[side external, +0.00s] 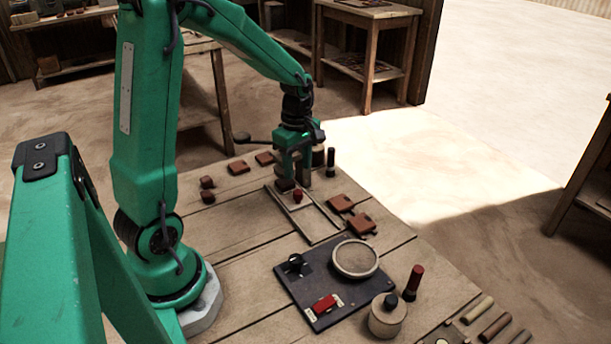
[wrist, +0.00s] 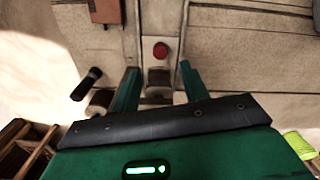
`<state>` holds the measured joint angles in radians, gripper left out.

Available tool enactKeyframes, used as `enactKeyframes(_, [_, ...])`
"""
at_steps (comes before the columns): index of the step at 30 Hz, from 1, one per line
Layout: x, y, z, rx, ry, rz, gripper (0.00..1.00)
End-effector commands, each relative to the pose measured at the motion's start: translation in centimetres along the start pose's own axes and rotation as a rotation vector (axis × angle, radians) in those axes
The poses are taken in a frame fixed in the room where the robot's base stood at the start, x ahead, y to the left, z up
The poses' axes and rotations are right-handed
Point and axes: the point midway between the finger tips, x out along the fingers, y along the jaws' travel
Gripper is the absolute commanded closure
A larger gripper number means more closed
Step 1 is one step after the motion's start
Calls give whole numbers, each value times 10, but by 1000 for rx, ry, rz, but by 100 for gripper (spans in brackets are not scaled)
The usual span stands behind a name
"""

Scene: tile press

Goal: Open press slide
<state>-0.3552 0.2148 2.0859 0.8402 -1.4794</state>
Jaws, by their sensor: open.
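The press slide shows in the side external view as a light rectangular frame with two rails (side external: 325,226) set on the wooden table. A small red knob (side external: 298,196) stands at its far end. The knob also shows in the wrist view (wrist: 161,51), just ahead of the fingertips and roughly centred between them. My gripper (side external: 304,183) points down at the far end of the frame. Its two fingers (wrist: 158,68) are apart, with a small block (wrist: 158,80) visible between them. I cannot tell whether the fingers touch anything.
Reddish-brown tiles (side external: 361,224) lie right of the frame, and others (side external: 238,167) lie to its left. A dark upright cylinder (side external: 331,161) stands close to my gripper. A dark panel (side external: 318,297) with a round dish (side external: 355,258) and a red switch (side external: 324,304) lies nearer the camera.

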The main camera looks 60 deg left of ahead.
Motion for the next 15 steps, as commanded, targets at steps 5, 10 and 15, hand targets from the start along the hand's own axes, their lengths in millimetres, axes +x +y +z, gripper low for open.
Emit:
enactKeyframes(5, [15,-1,0,1,0,-4,55])
enactKeyframes(10, [36,-1,0,2,0,-5,55])
enactKeyframes(15, [56,-1,0,2,0,-3,55])
